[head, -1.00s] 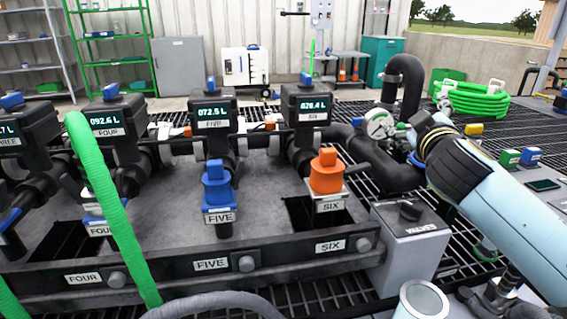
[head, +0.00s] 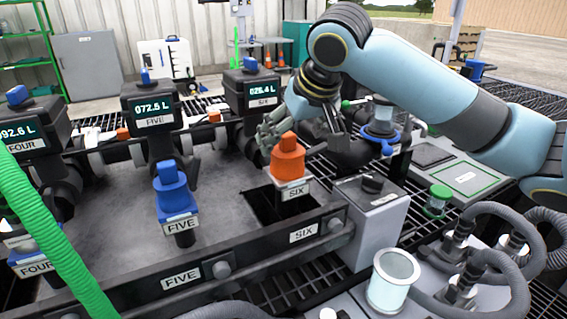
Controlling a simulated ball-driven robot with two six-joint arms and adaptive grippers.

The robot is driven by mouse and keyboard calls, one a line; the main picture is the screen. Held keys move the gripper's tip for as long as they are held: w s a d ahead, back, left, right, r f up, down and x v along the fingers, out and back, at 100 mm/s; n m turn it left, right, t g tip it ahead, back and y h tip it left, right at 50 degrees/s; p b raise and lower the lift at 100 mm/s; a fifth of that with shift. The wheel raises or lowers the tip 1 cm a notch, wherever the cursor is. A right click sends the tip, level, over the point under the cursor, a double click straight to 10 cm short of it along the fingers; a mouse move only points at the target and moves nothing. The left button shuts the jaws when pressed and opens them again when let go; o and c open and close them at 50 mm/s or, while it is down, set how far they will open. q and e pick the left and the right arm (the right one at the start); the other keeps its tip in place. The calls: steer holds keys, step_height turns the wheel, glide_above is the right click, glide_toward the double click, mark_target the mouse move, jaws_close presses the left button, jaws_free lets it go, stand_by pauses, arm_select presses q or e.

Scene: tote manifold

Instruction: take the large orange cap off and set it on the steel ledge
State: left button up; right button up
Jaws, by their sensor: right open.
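The large orange cap (head: 288,160) sits upright on the outlet labelled SIX, above a dark square opening in the grey manifold deck (head: 225,220). My right gripper (head: 301,132) hangs just above and behind the cap. It is open, with one finger to the left of the cap's top and the other to its right. I cannot tell whether either finger touches the cap. My left gripper is not in view. I cannot tell which surface is the steel ledge.
A blue cap (head: 173,188) stands on outlet FIVE to the left. A green hose (head: 45,225) crosses the left side. A grey valve box (head: 370,215) and a clear cup (head: 392,280) stand to the right and front. Meters with displays line the back.

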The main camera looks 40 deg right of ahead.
mark_target(282, 149)
steer(key=shift+w+f, duration=0.15)
steer(key=shift+f, duration=0.25)
steer(key=b+x, duration=0.1)
steer(key=x, duration=0.1)
steer(key=b+x, duration=0.1)
steer(key=x, duration=0.1)
steer(key=shift+w+a+b, duration=0.1)
steer(key=shift+a+b, duration=0.15)
steer(key=shift+b, duration=0.15)
steer(key=shift+w+d+f, duration=0.1)
steer(key=shift+w+f, duration=0.15)
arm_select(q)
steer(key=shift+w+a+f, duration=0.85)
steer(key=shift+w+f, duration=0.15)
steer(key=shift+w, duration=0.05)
arm_select(e)
steer(key=shift+r, duration=0.1)
steer(key=c, duration=1.4)
steer(key=shift+o, duration=0.2)
